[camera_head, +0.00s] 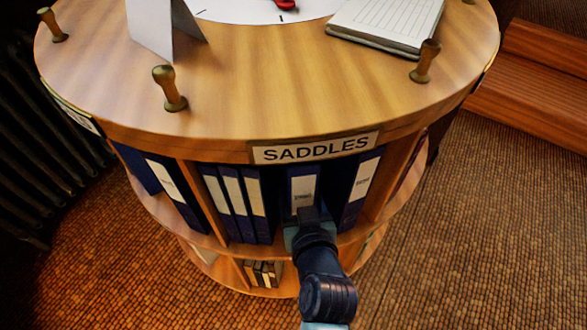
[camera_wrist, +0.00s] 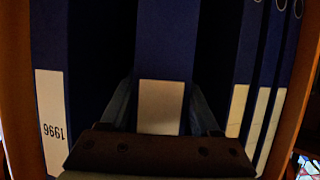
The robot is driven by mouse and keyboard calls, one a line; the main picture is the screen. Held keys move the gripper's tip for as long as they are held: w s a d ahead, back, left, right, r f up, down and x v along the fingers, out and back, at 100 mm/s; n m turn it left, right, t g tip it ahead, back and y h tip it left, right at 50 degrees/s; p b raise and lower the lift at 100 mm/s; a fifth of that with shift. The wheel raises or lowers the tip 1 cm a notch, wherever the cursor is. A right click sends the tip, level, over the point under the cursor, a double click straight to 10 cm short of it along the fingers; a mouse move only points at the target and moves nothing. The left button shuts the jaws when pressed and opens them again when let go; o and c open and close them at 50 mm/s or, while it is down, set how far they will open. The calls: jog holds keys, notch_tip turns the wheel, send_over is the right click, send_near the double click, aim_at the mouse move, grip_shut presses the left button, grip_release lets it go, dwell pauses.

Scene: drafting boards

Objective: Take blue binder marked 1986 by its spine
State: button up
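A blue binder (camera_head: 302,187) with a white spine label stands upright in the SADDLES bay of the round cabinet. I cannot read its label clearly. In the wrist view this blue binder (camera_wrist: 165,55) is in the middle, and the visible part of its label looks blank. My gripper (camera_head: 306,215) is at the lower part of its spine. In the wrist view the fingers of my gripper (camera_wrist: 162,105) lie one on each side of the binder, very close to it. I cannot tell whether they press on it.
A blue binder marked 1996 (camera_wrist: 52,115) stands on one side, also seen in the head view (camera_head: 361,185). Several binders (camera_head: 236,200) stand on the other side, past a dark gap. The round wooden top (camera_head: 240,80) with the SADDLES sign (camera_head: 316,148) overhangs the bay.

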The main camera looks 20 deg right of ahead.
grip_shut()
jog(key=shift+r, duration=0.15)
jog(key=shift+r, duration=0.1)
